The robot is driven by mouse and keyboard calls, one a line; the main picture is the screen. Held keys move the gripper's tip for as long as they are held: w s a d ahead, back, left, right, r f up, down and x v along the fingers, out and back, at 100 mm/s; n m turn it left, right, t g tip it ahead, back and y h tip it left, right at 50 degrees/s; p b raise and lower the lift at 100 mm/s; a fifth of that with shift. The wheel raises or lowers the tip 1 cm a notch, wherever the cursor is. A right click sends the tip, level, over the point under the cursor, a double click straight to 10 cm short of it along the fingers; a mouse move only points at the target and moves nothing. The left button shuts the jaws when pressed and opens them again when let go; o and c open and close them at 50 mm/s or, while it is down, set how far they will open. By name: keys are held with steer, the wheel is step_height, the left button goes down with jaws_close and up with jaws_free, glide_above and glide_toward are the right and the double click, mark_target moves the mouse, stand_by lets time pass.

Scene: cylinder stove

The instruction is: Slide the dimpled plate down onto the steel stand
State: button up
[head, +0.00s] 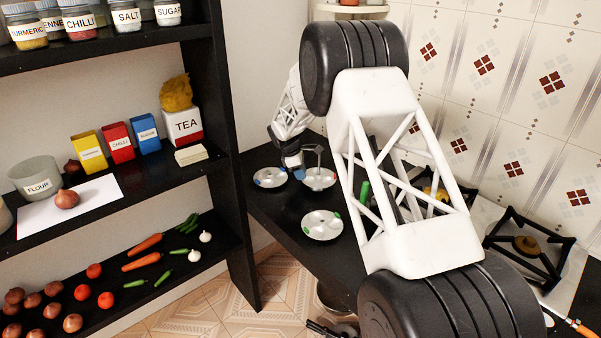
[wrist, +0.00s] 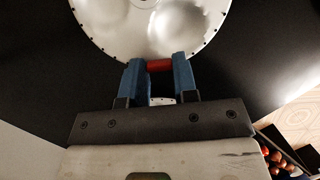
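In the wrist view a shiny dimpled plate (wrist: 110,28) with a holed rim fills the top. My gripper (wrist: 160,68) has its blue fingers on both sides of a red tab (wrist: 160,65) at the plate's near rim, seemingly touching it. In the head view my gripper (head: 293,163) is low over the counter, between two dimpled plates, the left one (head: 270,178) and the right one (head: 319,180). The steel stand (head: 318,156) rises at the right plate. I cannot tell here which plate my gripper touches.
Another dimpled plate (head: 322,226) with green tabs lies nearer on the black counter (head: 283,207). A stove burner (head: 527,245) is at the right. Black shelves with jars, packets and vegetables stand at the left. My arm hides part of the counter.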

steer(key=o, duration=0.5)
steer(key=shift+v, duration=3.9)
